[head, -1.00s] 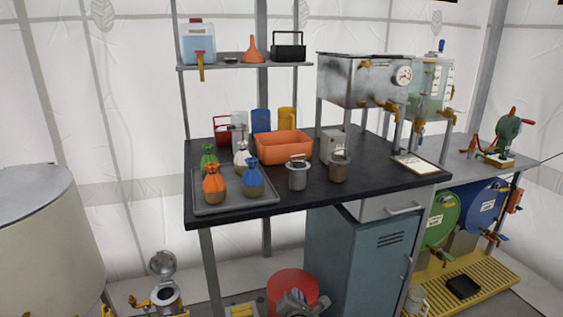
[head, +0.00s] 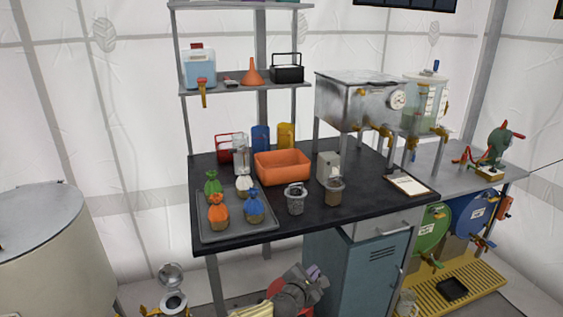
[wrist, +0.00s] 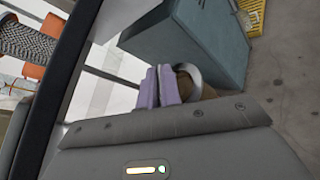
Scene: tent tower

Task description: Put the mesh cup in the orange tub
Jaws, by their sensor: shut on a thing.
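The grey mesh cup (head: 295,200) stands upright on the black table, left of a brownish cup (head: 335,191). In the wrist view the mesh cup (wrist: 28,42) is cut off at the upper left. The orange tub (head: 283,168) is just behind it on the table; part of it shows in the wrist view (wrist: 36,72). My gripper (head: 316,272) is low, in front of and below the table edge, apart from the mesh cup. In the wrist view its purple fingers (wrist: 162,88) are shut on a brown, grey-ringed thing (wrist: 190,80), mostly hidden behind them.
The black table edge (head: 385,208) lies above my gripper. A blue cabinet (head: 350,262) stands beside it. A grey tray with several tied bags (head: 253,205) is at the table's left. A grey box (head: 328,166) stands right of the tub. A clipboard (head: 408,185) lies at right.

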